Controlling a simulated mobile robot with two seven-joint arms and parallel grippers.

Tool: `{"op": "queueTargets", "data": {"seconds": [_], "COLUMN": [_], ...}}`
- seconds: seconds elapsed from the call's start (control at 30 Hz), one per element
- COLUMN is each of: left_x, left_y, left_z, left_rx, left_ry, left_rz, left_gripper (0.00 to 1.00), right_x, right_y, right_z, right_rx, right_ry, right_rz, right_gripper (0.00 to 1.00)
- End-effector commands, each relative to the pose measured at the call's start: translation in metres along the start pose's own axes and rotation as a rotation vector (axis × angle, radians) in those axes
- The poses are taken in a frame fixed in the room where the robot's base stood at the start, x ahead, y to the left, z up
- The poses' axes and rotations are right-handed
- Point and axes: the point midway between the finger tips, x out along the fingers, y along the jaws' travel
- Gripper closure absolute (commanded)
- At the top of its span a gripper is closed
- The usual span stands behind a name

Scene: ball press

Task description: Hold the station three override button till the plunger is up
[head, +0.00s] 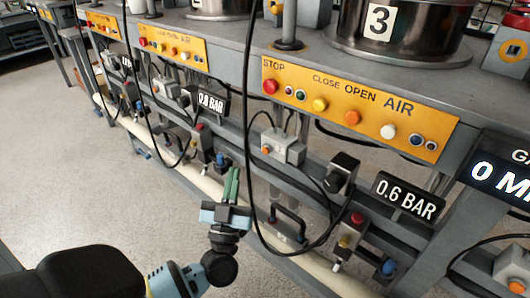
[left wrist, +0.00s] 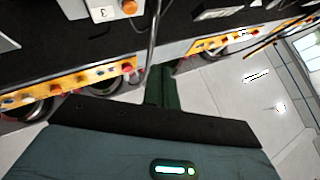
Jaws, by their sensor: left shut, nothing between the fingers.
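The station three panel (head: 350,113) is a yellow strip with STOP, CLOSE, OPEN and AIR lettering and several coloured buttons, below a metal drum marked 3 (head: 380,22). A grey box (head: 284,146) with an orange button (head: 266,149) hangs under it. No button is readably labelled override, and I cannot tell which part is the plunger. My left gripper (head: 231,184) points up, its green fingers shut and empty, left of and below the grey box and apart from it. Its fingers (left wrist: 162,87) also show in the left wrist view. My right gripper is not in view.
A black cable (head: 247,150) loops down just right of my gripper. A 0.6 BAR display (head: 408,197), a black-knobbed box (head: 342,173) and valves line the lower frame. Another yellow panel (head: 172,45) is further left. Open floor (head: 120,190) lies left of the bench.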

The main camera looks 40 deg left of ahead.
Motion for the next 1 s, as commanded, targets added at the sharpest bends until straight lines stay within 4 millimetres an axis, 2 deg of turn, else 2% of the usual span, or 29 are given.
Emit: {"op": "queueTargets", "data": {"seconds": [0.1,0.37,0.6,1.0], "left_x": [0.009,0.032,0.047,0.051], "left_y": [0.008,0.024,0.034,0.037], "left_z": [0.01,0.027,0.035,0.037], "left_rx": [-0.001,-0.001,0.0,0.0], "left_ry": [0.001,0.0,0.0,-0.001], "left_rz": [0.0,0.001,0.0,0.0], "left_gripper": [1.0,1.0,1.0,1.0], "right_x": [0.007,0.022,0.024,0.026], "right_y": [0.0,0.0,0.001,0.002], "right_z": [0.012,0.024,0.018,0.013], "right_rx": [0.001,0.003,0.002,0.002], "right_ry": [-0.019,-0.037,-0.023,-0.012], "right_rz": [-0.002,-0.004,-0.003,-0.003], "right_gripper": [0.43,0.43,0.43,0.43]}}
